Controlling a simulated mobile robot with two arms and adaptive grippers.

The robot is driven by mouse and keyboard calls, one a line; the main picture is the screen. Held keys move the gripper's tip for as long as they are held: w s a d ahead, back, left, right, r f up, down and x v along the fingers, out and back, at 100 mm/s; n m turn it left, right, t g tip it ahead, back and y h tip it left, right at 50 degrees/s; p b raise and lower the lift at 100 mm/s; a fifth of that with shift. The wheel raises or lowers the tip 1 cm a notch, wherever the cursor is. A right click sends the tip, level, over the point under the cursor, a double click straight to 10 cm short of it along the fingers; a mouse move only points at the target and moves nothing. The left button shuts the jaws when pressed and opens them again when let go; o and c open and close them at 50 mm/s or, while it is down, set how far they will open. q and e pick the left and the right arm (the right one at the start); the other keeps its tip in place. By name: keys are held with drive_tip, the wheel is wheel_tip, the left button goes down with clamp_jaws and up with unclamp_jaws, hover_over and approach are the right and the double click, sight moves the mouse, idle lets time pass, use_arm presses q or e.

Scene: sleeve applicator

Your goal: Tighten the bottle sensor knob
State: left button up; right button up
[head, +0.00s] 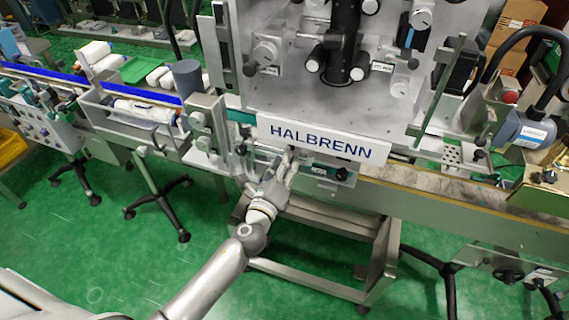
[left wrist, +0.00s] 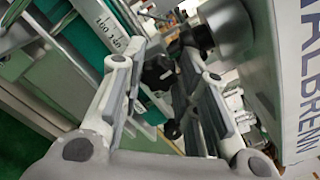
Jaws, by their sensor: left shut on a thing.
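My left gripper (head: 287,163) reaches up under the front edge of the white HALBRENN sign (head: 330,139). In the left wrist view its two fingers (left wrist: 160,75) stand on either side of a small black knob (left wrist: 157,73), which I take for the bottle sensor knob. The gripper is shut on it near the fingertips. In the head view the knob is hidden by the gripper and the sign. My right gripper is in neither view.
A conveyor rail (head: 480,195) runs right from the machine. A small ruler-like scale (left wrist: 107,22) is close to the left finger in the wrist view. A grey cylinder (left wrist: 227,28) is near the right finger. Green floor (head: 130,240) lies open in front.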

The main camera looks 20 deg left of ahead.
use_arm(q)
drive_tip(key=shift+m, duration=1)
drive_tip(key=o, duration=1)
drive_tip(key=shift+s, duration=0.1)
drive_tip(key=s, duration=1.2)
drive_tip(key=shift+a, duration=0.15)
